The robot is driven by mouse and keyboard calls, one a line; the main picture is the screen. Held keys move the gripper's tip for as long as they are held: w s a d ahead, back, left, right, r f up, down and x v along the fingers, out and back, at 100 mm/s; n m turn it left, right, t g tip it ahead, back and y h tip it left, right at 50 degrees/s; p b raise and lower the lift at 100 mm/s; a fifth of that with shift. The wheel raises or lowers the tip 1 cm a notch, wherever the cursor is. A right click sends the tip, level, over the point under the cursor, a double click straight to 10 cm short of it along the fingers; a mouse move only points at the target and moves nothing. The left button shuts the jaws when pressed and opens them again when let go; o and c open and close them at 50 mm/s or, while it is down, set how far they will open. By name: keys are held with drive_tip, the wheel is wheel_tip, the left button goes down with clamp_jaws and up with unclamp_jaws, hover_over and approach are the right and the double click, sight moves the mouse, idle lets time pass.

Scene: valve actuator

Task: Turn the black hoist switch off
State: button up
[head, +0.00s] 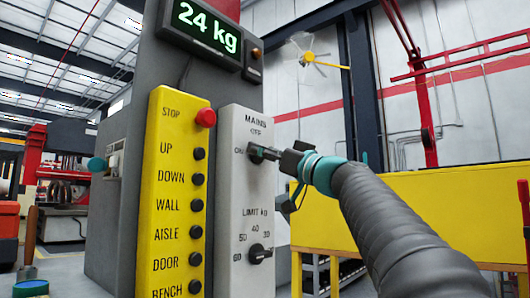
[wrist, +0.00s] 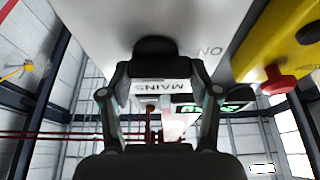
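The black mains switch (head: 253,151) is on the light grey panel (head: 240,190), under the printed words MAINS and OFF, with ON printed to its left. It is partly hidden by my gripper (head: 270,154), which reaches it from the right. In the wrist view, the switch (wrist: 155,48) shows as a dark knob between the two spread fingertips of my gripper (wrist: 159,66). Narrow gaps seem to show beside it, so the gripper looks open around it. The lettering is upside down there. The knob's pointing direction is hard to see; it seems to lie towards ON.
A black limit knob (head: 259,254) sits lower on the same panel. Left of it, a yellow panel (head: 168,220) carries a red stop button (head: 205,117) and several black buttons. A display (head: 205,28) above reads 24 kg. A yellow barrier (head: 450,210) stands at right.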

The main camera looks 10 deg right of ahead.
drive_tip(key=shift+m+t+h, duration=0.3)
drive_tip(key=shift+m, duration=0.3)
drive_tip(key=shift+w+d+m+g+h+p, duration=0.2)
drive_tip(key=shift+m+h+p, duration=0.8)
drive_tip(key=shift+m, duration=2.55)
drive_tip(key=shift+s+a+m+g+h+p, duration=0.1)
drive_tip(key=shift+m+g+h+p, duration=0.15)
drive_tip(key=shift+m+h, duration=2.4)
drive_tip(key=shift+w+d+m+g+h+p, duration=0.2)
drive_tip(key=shift+m+h+p, duration=0.3)
drive_tip(key=shift+m, duration=3.9)
drive_tip(key=shift+s+a, duration=0.1)
drive_tip(key=shift+s, duration=0.05)
drive_tip(key=o, duration=1.2)
drive_tip(key=shift+c, duration=0.2)
drive_tip(key=shift+r, duration=0.1)
